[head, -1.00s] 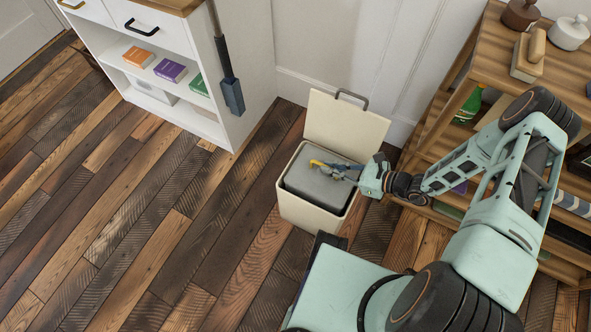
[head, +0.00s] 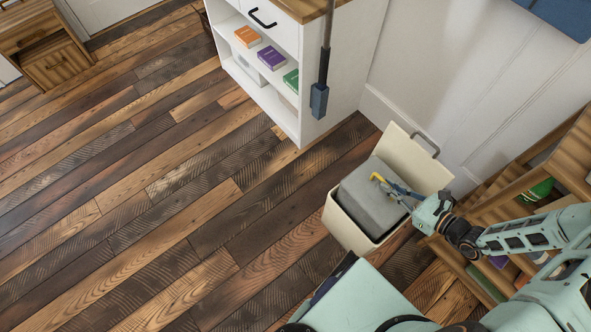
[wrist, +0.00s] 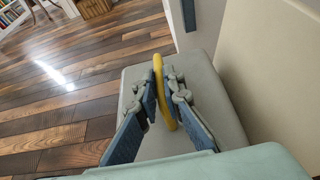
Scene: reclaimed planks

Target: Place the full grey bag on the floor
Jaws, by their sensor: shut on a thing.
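The grey bag (head: 370,200) is a boxy block with a yellow handle (head: 377,178) on top. It stands partly out of the cream bin (head: 343,227), its top above the rim; its lower part is hidden by the bin wall. My gripper (head: 386,184) is over the bag's top, shut on the yellow handle. In the wrist view, the handle (wrist: 158,70) passes between the fingers of my gripper (wrist: 164,82), with the grey bag (wrist: 135,75) below. The plank floor (head: 150,210) is visible left of the bin.
The bin's open lid (head: 415,165) leans at the back, beside the wall. A white shelf unit (head: 335,95) with books stands behind and left, with a blue-ended pole (head: 319,100) at its side. A wooden rack (head: 540,165) is at right. Wide floor at left is clear.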

